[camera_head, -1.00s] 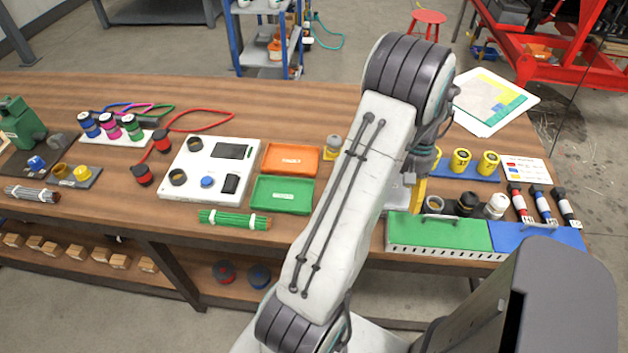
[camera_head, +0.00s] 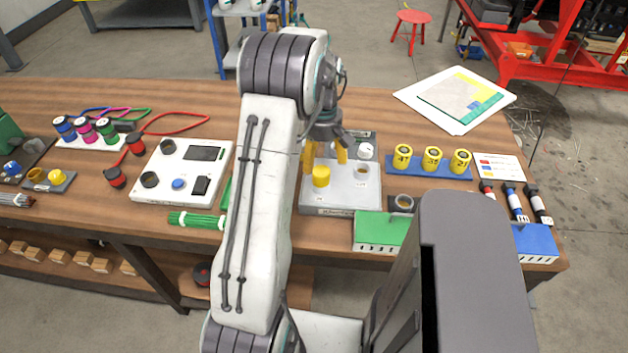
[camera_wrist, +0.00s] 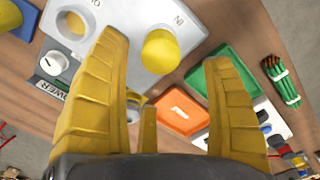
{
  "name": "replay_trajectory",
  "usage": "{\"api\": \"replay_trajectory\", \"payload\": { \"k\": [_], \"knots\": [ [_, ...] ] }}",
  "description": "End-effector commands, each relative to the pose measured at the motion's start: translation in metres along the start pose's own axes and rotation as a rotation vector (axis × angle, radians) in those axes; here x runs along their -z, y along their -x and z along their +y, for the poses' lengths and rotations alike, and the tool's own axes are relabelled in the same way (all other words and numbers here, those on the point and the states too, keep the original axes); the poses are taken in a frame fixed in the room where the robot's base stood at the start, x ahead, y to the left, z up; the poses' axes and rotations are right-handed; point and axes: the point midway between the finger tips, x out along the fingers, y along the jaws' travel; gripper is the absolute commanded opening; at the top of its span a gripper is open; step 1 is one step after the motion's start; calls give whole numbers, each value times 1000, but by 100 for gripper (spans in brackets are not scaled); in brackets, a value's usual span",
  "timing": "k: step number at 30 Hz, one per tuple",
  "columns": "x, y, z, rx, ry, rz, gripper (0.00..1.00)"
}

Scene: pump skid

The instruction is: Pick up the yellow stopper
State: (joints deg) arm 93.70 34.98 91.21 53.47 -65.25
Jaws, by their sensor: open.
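A yellow stopper (camera_head: 321,176) stands upright on the left part of a light grey panel box (camera_head: 340,200). It also shows in the wrist view (camera_wrist: 160,52) as a smooth yellow cylinder beside the "IN" marking. My gripper (camera_head: 325,157) is open and empty, with its yellow fingers apart above the panel, just behind the stopper in the head view. In the wrist view the stopper appears between and beyond the fingertips, with no contact visible. Another small yellow piece (camera_head: 57,177) sits on a grey plate at the far left.
The panel also carries a white knob (camera_head: 365,151) and an open round port (camera_head: 361,172). A blue rack (camera_head: 428,172) with yellow cylinders stands to the right. A green box (camera_head: 380,230) is in front. An orange tray (camera_wrist: 178,108) lies beside the panel.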

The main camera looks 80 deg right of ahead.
Motion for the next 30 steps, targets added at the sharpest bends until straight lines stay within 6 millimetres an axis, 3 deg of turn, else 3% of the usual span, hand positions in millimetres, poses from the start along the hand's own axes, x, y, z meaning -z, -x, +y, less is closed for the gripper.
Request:
{"api": "replay_trajectory", "payload": {
  "k": [16, 30],
  "knots": [
    [-1, -2, -2, 7, 358, -2, 74],
    [0, -40, -2, 10, 372, -3, 74]
  ]
}}
